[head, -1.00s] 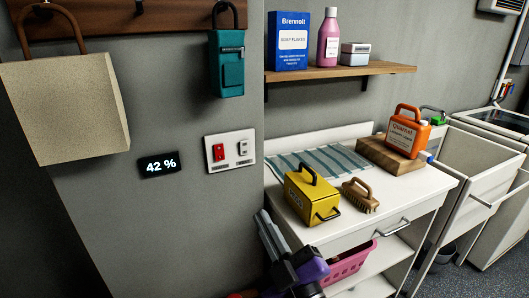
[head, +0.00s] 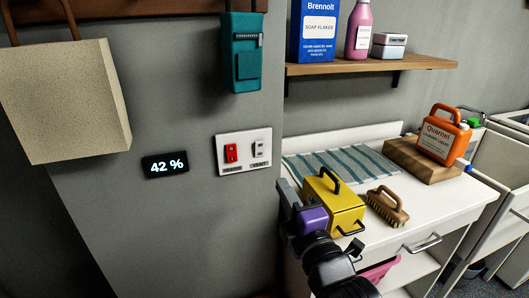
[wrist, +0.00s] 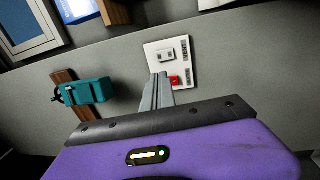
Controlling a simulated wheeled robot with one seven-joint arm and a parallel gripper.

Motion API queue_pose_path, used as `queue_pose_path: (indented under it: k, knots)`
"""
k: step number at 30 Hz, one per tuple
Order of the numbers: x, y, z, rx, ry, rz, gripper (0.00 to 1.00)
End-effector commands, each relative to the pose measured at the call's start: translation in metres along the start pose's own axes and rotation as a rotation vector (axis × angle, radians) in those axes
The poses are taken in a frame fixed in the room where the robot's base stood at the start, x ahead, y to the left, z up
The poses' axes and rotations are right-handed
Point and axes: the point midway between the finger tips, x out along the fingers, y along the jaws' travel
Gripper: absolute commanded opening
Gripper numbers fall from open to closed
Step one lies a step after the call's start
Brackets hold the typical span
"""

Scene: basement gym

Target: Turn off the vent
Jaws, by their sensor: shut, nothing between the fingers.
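A white switch plate (head: 243,168) is on the grey wall. It carries a red switch (head: 231,153) on the left and a white switch (head: 260,148) on the right, with a label that reads VENT under the white one. I cannot tell which way either is set. My gripper (head: 284,190) is shut and empty, below and to the right of the plate, beside the yellow box. In the wrist view the shut fingertips (wrist: 160,76) point towards the plate (wrist: 156,48), overlapping its lower edge near the red switch (wrist: 174,80). The white switch (wrist: 167,55) is unobstructed there.
A display reading 42 % (head: 165,164) is left of the plate. A teal case (head: 242,70) and a beige bag (head: 65,100) hang above.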

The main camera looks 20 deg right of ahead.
Motion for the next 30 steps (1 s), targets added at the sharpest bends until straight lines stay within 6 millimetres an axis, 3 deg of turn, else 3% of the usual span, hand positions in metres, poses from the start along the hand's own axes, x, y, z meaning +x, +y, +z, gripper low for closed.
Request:
queue_pose_path:
  k: [8,21,30]
  knots:
    - [0.019,0.002,0.0,0.001,0.0,0.001,0.0]
    - [0.103,0.002,-0.001,0.001,0.001,0.001,0.0]
    - [0.136,0.001,0.0,0.002,0.001,0.002,0.0]
